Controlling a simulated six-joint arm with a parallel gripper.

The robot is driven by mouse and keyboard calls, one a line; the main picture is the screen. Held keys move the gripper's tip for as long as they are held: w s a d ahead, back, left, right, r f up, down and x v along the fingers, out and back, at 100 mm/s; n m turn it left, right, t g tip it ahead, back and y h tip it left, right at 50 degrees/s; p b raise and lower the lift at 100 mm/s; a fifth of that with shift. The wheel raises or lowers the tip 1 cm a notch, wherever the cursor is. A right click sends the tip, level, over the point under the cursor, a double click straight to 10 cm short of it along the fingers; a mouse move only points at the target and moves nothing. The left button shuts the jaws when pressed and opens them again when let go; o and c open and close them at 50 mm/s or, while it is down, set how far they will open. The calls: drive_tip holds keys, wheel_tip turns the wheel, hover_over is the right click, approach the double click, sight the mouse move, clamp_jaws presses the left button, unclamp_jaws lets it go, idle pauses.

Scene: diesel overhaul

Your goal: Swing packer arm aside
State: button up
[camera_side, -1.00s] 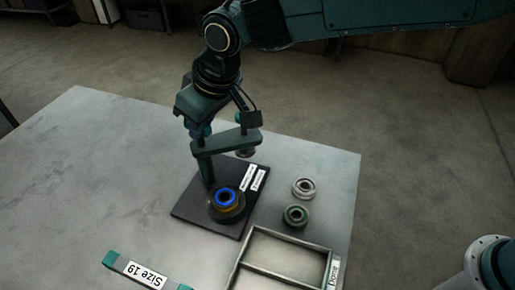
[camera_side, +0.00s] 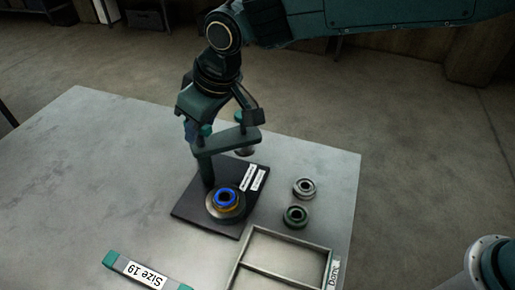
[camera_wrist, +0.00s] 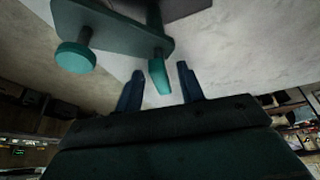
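The packer arm (camera_side: 222,142) is a green beam on a post standing on a dark base plate (camera_side: 186,210). Two teal knobs rise from the beam. One knob (camera_side: 240,117) is at its right end and the other (camera_side: 207,130) is over the post. A round grey piece hangs under the right end, clear of the blue ring (camera_side: 226,198) on the seat. My gripper (camera_side: 192,130) is beside the post-side knob. In the wrist view its two blue fingers (camera_wrist: 159,78) are apart, with a teal peg between or just beyond them. I cannot tell contact.
A divided metal tray (camera_side: 285,236) and a "Size 19" bar (camera_side: 146,275) are at the front. The table's left side (camera_side: 90,170) is clear.

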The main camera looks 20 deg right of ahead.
drive_tip(key=shift+r, duration=0.1)
drive_tip(key=shift+r, duration=2.65)
drive_tip(key=shift+r, duration=0.1)
drive_tip(key=shift+r, duration=1.9)
